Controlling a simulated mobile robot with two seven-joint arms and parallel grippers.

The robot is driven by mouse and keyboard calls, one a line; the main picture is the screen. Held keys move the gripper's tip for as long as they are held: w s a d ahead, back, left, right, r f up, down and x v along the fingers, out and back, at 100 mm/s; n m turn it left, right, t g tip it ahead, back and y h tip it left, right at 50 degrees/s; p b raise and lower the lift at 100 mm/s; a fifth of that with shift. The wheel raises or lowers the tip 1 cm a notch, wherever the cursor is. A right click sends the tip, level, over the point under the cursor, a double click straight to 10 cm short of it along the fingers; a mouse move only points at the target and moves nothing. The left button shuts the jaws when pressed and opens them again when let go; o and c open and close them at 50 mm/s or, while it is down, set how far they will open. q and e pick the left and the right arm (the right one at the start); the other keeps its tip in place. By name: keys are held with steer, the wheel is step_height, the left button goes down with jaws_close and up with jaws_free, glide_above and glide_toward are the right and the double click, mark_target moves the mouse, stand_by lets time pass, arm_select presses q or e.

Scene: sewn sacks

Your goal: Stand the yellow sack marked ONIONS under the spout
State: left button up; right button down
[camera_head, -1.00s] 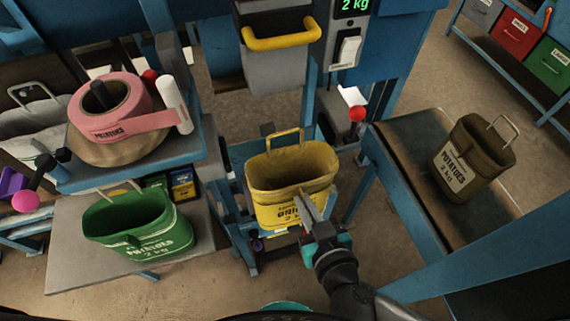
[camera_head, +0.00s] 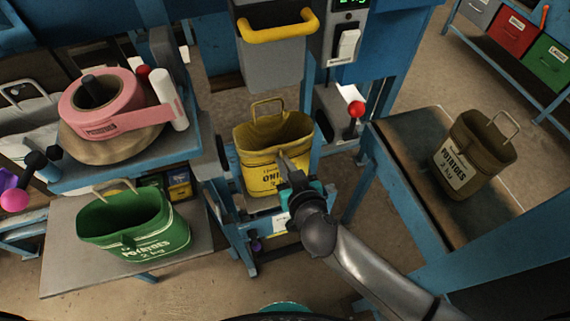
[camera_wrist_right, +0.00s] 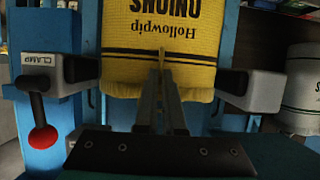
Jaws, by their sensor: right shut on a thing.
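The yellow sack (camera_head: 262,148) is open-topped with its handle up, in the middle of the head view. It hangs or stands at the blue frame, below the grey spout (camera_head: 272,62) with the yellow rim. My right gripper (camera_head: 286,168) is shut on the sack's near wall at the rim. In the right wrist view the yellow sack (camera_wrist_right: 184,45) appears upside down with ONIONS readable, and the fingers (camera_wrist_right: 160,95) meet on its edge. Grey clamp arms stand either side of it. Whether the sack's base rests on anything is unclear. My left gripper is not visible.
A green POTATOES sack (camera_head: 140,236) stands on a grey shelf at left. A brown POTATOES sack (camera_head: 468,160) stands on the right bench. A pink tape roll (camera_head: 100,100) sits at upper left. A red-knobbed lever (camera_head: 356,109) is right of the spout.

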steer(key=c, duration=1)
jaws_free()
steer(key=p+v, duration=0.2)
steer(key=v, duration=1)
steer(key=shift+r, duration=0.1)
